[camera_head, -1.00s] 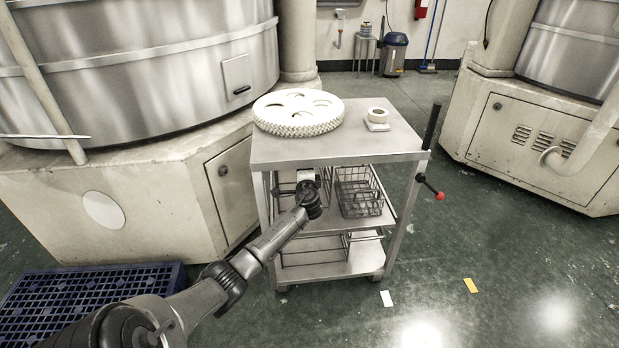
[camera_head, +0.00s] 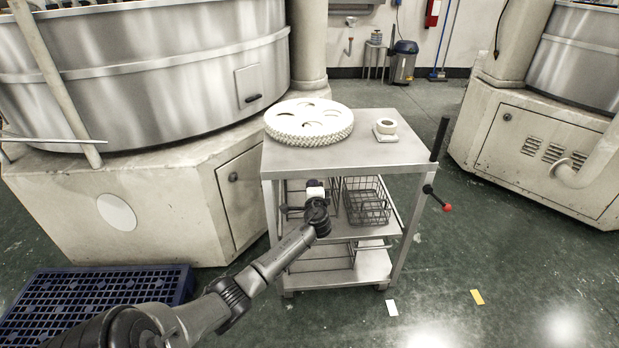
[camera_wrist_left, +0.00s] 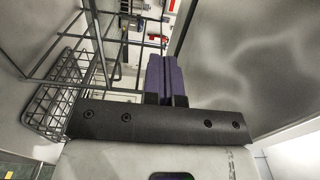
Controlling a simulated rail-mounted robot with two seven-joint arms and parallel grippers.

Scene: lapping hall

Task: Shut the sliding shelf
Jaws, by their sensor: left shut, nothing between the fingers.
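The sliding shelf (camera_head: 373,231) is the middle level of a steel cart (camera_head: 405,158), below its top. A wire basket (camera_head: 367,202) stands on it. How far the shelf is pulled out is hard to tell. My left gripper (camera_head: 316,190) is at the left part of the shelf, left of the basket, below the cart top. My forearm hides the shelf's left front. In the left wrist view the purple finger pads (camera_wrist_left: 160,78) are together with nothing between them, and the wire basket (camera_wrist_left: 52,100) shows at left. Contact with the shelf cannot be told. My right gripper is not in view.
A white toothed disc (camera_head: 309,124) and a small ring block (camera_head: 386,129) lie on the cart top. A black lever with a red knob (camera_head: 447,208) sticks out at right. A blue grated pallet (camera_head: 95,300) lies at lower left. The floor at right is open.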

